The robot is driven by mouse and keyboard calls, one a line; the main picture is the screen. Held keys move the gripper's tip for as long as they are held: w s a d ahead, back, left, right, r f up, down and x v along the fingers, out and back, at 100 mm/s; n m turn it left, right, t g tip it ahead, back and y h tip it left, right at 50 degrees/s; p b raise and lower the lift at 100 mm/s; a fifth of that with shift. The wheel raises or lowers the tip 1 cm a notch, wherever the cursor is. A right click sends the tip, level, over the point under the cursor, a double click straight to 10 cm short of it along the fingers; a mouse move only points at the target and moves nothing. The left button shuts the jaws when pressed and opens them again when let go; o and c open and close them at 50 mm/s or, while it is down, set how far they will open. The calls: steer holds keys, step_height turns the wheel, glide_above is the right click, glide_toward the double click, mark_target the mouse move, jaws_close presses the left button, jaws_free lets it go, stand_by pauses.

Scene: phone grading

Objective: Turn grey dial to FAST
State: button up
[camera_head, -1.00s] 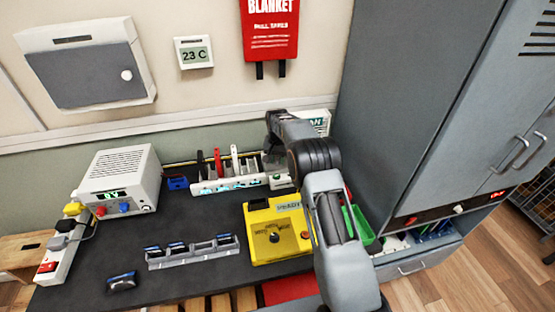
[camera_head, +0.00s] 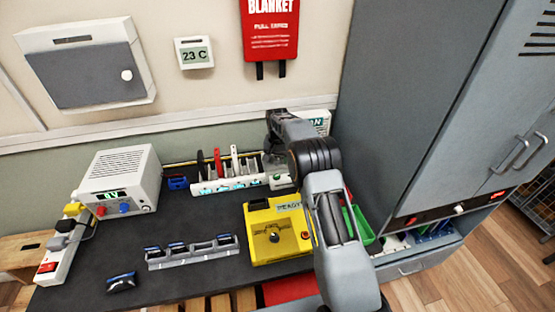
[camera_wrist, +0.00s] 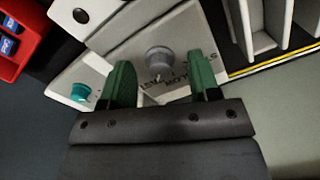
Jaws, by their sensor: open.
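The grey dial (camera_wrist: 159,60) is a round knob on a pale panel (camera_wrist: 185,28) in the wrist view. Dark lettering is printed around it, partly readable and partly covered by my gripper. A small light mark shows at the knob's lower edge. My gripper (camera_wrist: 162,80) has two green fingers, open, one on each side of the dial in the picture, with gaps between fingers and knob. I cannot tell how far above the panel the fingertips are. In the head view, my arm hides the dial.
A white rack (camera_wrist: 245,25) stands beside the panel, and a red bin (camera_wrist: 18,40) is at upper left. In the head view, a yellow unit (camera_head: 262,250) is in front and a grey cabinet (camera_head: 395,110) stands to the right.

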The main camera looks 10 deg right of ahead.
step_height(320, 180, up, 14)
steer(key=shift+f, duration=0.25)
stand_by(0.5)
steer(key=n, duration=0.2)
glide_above(278, 161)
steer(key=s, duration=0.3)
step_height(278, 161, down, 5)
steer(key=s+r+n+t, duration=0.1)
steer(key=s+r, duration=0.1)
steer(key=s, duration=0.8)
steer(key=s+r+n+t, duration=0.1)
steer(key=s+r, duration=0.2)
steer(key=s, duration=0.8)
steer(key=s+r+t, duration=0.1)
steer(key=s+r, duration=0.1)
steer(key=s, duration=0.9)
steer(key=shift+r+n+t, duration=0.25)
steer(key=shift+n+t, duration=0.15)
steer(key=shift+a, duration=0.1)
